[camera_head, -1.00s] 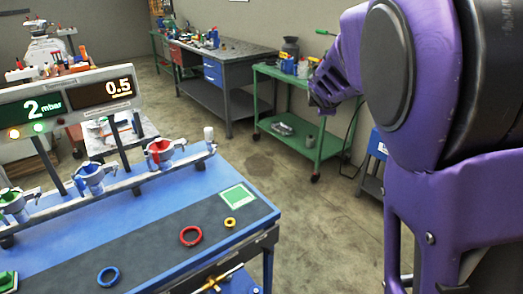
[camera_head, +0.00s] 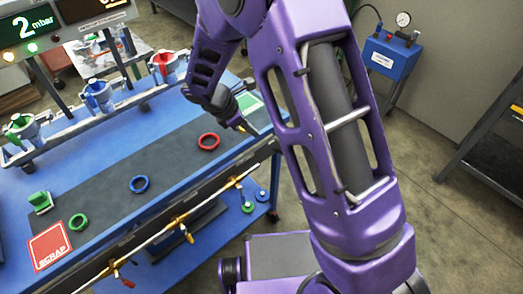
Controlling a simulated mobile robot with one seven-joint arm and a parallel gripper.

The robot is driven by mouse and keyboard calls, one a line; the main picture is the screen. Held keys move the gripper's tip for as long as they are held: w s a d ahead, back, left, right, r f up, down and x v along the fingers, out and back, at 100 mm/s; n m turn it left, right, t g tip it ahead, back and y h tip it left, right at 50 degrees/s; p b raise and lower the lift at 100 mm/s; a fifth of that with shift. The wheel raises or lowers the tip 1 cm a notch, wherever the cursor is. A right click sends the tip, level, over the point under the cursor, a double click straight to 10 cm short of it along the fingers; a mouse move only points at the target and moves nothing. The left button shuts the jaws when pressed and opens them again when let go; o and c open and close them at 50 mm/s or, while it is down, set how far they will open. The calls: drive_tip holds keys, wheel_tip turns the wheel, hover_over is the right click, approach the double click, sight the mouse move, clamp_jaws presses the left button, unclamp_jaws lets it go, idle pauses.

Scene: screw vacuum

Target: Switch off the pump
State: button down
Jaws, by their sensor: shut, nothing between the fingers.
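A blue box with a round gauge, a red knob and a black hose, which looks like the pump (camera_head: 388,58), stands by the wall at the upper right. A small white label is on its front; I cannot make out a switch or its position. My gripper (camera_head: 241,119) is shut and empty, pointing down over the right end of the blue workbench (camera_head: 120,190), well to the left of the blue box.
Red (camera_head: 208,142), blue (camera_head: 139,184) and green (camera_head: 78,222) rings lie on the dark mat. A red scrap square (camera_head: 50,247) is at the front left. A dark shelf (camera_head: 490,140) stands at the right. Floor shows between bench and shelf.

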drive_tip(key=shift+s+a+f, duration=0.4)
drive_tip(key=shift+s+a, duration=0.1)
drive_tip(key=shift+s, duration=0.2)
drive_tip(key=shift+f, duration=0.1)
drive_tip(key=b, duration=0.1)
approach(276, 150)
wheel_tip(276, 150, down, 3)
drive_tip(key=s+d, duration=0.1)
drive_tip(key=s, duration=0.1)
drive_tip(key=shift+w+d+f, duration=0.35)
drive_tip(key=shift+d+f, duration=0.15)
drive_tip(key=shift+d, duration=0.3)
drive_tip(key=shift+w+d+f, duration=0.35)
drive_tip(key=shift+d+f, duration=0.1)
drive_tip(key=shift+d, duration=0.3)
drive_tip(key=shift+f+b, duration=0.15)
drive_tip(key=shift+b, duration=0.2)
drive_tip(key=shift+s, duration=0.15)
